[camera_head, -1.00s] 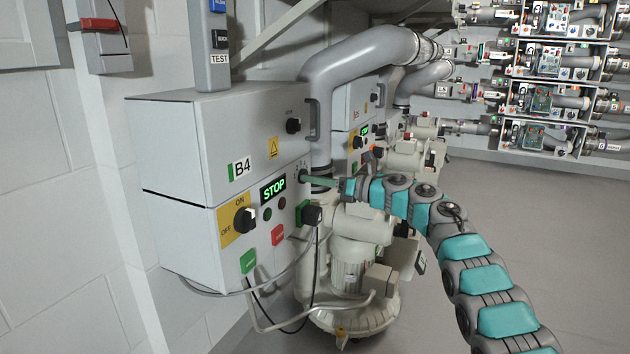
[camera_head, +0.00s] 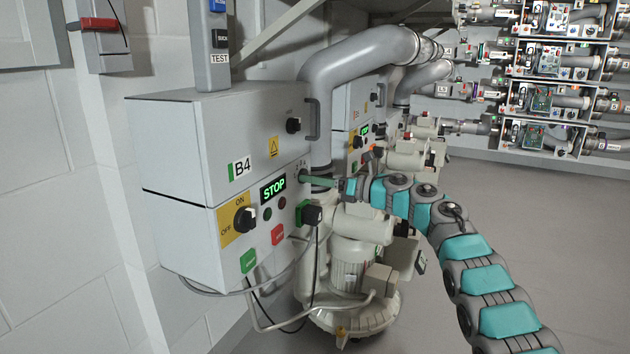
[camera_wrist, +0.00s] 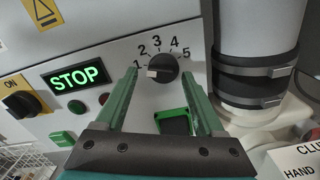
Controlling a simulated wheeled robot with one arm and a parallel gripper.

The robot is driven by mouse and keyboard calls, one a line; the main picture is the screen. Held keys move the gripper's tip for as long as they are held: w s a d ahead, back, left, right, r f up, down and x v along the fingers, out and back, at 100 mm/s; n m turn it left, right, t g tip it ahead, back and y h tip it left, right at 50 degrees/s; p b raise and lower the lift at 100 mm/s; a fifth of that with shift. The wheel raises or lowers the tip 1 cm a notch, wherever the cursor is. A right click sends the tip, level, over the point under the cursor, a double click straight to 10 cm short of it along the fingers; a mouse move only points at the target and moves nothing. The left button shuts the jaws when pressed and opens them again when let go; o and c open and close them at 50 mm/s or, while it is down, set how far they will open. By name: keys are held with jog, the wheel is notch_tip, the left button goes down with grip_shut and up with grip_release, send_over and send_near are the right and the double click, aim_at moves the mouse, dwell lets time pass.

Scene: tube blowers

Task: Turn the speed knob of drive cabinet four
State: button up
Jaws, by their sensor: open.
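Drive cabinet four, the light grey box marked B4 (camera_head: 170,155), hangs on the wall at the left in the head view. Its speed knob (camera_wrist: 163,68) is black and round, with a dial of numbers 1 to 5; its white pointer faces left, towards 1. My gripper (camera_wrist: 161,80) has green fingers, open, one on each side of the knob in the wrist view; I cannot tell whether they touch it.
A green-lit STOP display (camera_wrist: 77,76) is left of the knob. The black ON/OFF switch (camera_head: 244,220), red button (camera_head: 277,234), green button (camera_head: 248,260) and green-framed connector (camera_head: 312,214) are close by. A grey pipe (camera_wrist: 262,55) stands right of the knob.

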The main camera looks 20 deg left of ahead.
jog(key=d, duration=0.7)
jog(key=shift+s+d, duration=0.3)
